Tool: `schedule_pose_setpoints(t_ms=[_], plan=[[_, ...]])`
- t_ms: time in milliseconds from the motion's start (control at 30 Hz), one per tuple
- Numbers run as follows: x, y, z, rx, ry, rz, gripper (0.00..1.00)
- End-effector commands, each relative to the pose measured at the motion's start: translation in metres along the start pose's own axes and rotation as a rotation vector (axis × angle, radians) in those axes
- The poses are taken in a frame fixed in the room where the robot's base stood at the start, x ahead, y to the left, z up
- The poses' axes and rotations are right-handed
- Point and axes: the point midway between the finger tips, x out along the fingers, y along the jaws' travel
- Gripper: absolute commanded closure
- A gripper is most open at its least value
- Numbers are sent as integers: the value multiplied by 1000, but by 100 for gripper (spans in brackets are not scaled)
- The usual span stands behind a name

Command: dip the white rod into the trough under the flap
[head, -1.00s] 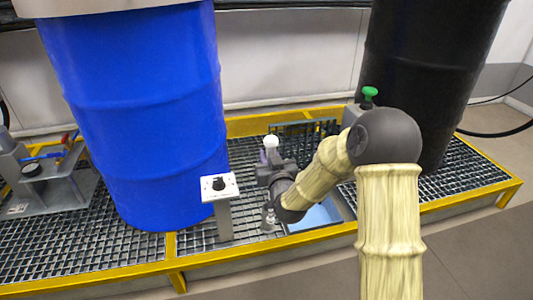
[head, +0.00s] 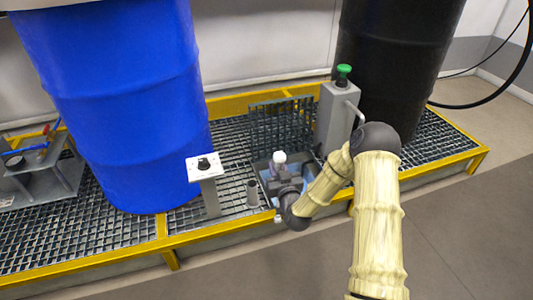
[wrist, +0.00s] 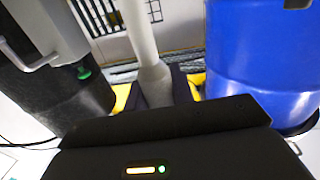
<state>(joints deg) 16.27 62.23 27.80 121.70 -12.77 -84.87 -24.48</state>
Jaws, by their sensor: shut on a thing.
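My gripper (head: 286,178) is shut on the white rod (head: 279,158). In the head view only the rod's pale upper end shows above the jaws; its lower part is hidden. The wrist view shows the rod (wrist: 142,35) running away from the jaws, with a thicker collar near them. The trough (head: 263,167) is an opening in the grating with a bluish inside, partly covered by my gripper and arm. My gripper is over it; I cannot tell whether the rod's tip is inside. The grated flap (head: 282,122) stands raised behind the trough.
A grey post with a green button (head: 343,72) stands right of the trough, close to my arm. A blue drum (head: 120,110) and a black drum (head: 395,80) flank the area.

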Motion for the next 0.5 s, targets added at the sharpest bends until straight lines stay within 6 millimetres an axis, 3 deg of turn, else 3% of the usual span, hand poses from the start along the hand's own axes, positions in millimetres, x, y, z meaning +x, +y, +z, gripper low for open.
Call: schedule_pose_setpoints(t_ms=[300,500], plan=[[-46,48,66,12,-3,107,99],[-76,65,93,13,1,182,99]])
